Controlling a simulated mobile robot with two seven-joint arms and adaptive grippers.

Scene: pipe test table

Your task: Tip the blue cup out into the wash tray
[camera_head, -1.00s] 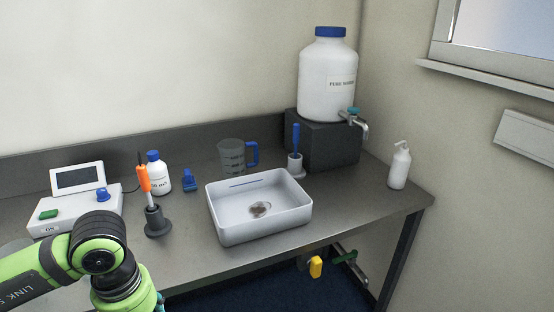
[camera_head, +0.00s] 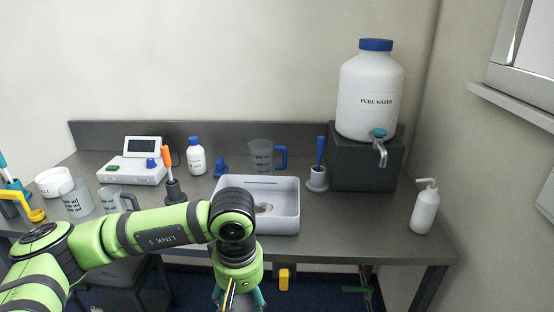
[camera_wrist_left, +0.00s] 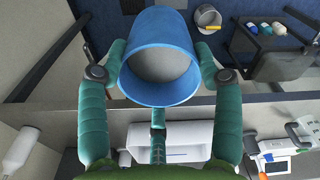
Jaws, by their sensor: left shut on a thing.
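My left gripper (camera_head: 238,298) is low in the head view, in front of the table's front edge and the wash tray. In the left wrist view its teal fingers (camera_wrist_left: 160,73) are shut on the blue cup (camera_wrist_left: 160,28), one on each side. I look at the cup's round blue wall and a pale grey round inside; its contents and exact tilt cannot be told. The white wash tray (camera_head: 285,222) stands on the table with a drain inside; my left arm hides its front left part. It also shows in the left wrist view (camera_wrist_left: 180,133). My right gripper is not in view.
Behind the tray stand a jug (camera_head: 261,153) and a brush in a holder (camera_head: 317,180). The pure water bottle (camera_head: 370,95) is on a dark block at right. A wash bottle (camera_head: 425,208) stands near the right edge. Beakers (camera_head: 78,203) and a meter (camera_head: 140,165) are left.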

